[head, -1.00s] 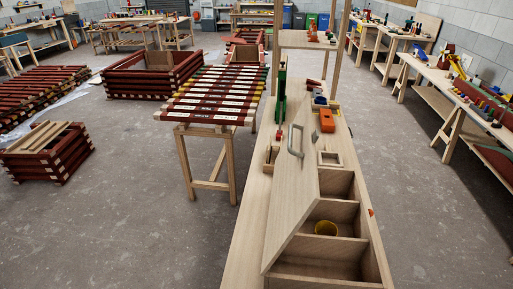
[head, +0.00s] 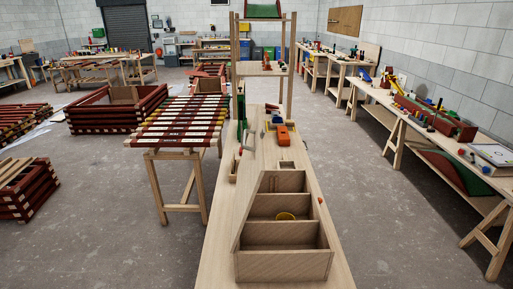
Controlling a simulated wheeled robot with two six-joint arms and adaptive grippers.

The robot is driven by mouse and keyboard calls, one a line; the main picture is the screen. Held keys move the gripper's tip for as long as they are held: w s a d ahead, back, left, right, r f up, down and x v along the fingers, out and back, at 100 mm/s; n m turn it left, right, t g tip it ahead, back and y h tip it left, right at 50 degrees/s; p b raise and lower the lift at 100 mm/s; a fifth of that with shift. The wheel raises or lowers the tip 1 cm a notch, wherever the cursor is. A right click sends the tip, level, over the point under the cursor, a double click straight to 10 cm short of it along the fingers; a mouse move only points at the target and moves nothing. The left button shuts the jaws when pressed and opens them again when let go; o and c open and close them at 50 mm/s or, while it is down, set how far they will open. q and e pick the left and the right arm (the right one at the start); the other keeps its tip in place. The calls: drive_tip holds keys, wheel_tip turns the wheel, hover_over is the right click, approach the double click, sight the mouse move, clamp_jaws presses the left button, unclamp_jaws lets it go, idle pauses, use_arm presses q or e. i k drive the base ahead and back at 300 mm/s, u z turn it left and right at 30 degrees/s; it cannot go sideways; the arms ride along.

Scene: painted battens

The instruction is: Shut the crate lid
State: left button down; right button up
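The crate (head: 287,262) is a pale wooden box with several compartments, standing on the near part of the long workbench in the head view. Its top is open and its compartments show. Neither of my grippers is in view.
Beyond the crate, an orange block (head: 283,135) and small items lie on the bench (head: 218,252) near a tall wooden frame (head: 291,62). A table of painted battens (head: 180,120) stands close on the left. The floor (head: 110,235) is clear at front left and right.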

sight(251, 170)
drive_tip(key=z, duration=0.7)
drive_tip(key=i, duration=0.45)
